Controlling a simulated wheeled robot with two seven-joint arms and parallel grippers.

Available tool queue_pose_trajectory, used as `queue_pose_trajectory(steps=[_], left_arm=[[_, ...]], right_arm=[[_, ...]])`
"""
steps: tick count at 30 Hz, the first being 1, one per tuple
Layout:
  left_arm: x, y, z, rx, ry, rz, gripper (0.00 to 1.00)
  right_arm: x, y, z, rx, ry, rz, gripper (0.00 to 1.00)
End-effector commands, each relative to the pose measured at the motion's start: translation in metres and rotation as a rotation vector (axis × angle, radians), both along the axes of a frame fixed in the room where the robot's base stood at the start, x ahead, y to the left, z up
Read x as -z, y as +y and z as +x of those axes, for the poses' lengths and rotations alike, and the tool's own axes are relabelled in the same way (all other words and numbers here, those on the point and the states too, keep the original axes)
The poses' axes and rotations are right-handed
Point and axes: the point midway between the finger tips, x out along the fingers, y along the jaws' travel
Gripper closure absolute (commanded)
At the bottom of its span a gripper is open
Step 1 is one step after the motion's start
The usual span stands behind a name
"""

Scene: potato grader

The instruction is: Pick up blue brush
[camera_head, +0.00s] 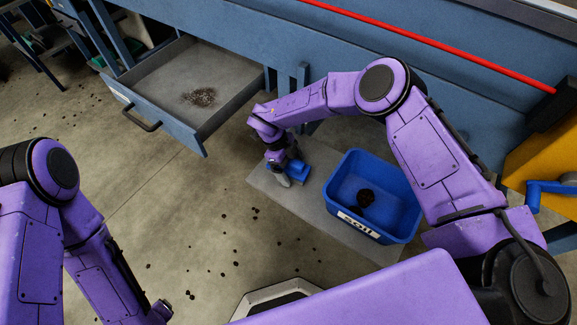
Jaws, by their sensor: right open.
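The blue brush (299,171) is on the grey slab on the floor, left of the blue soil bin. My right gripper (284,176) is down at the brush's left side, with its jaws open. The gripper hides part of the brush, and I cannot tell whether the brush is between the fingers. My left arm comes in at the lower left, and its gripper is out of the picture.
A blue bin (343,213) labelled soil stands on the grey slab (270,189) with a dark clump (366,197) inside. An open drawer (180,120) with dirt in it juts out at the upper left. Dark crumbs dot the floor.

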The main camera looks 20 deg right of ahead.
Motion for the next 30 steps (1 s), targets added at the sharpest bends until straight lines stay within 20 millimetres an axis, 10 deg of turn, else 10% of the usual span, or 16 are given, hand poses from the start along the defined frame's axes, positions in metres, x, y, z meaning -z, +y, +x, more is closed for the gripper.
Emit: queue_pose_trajectory(steps=[4,9,20,30], left_arm=[[0.000,0.000,0.000,0.000,0.000,0.000,0.31],[0.000,0.000,0.000,0.000,0.000,0.000,0.31],[-0.001,0.000,0.000,0.000,0.000,0.000,0.31],[-0.010,0.000,0.000,0.000,0.000,0.000,0.31]], right_arm=[[0.000,0.000,0.000,0.000,0.000,0.000,0.13],[0.000,0.000,0.000,0.000,0.000,0.000,0.68],[-0.007,0.000,0.001,0.000,-0.001,0.001,0.68],[-0.079,0.019,-0.032,-0.006,-0.001,0.003,0.68]])
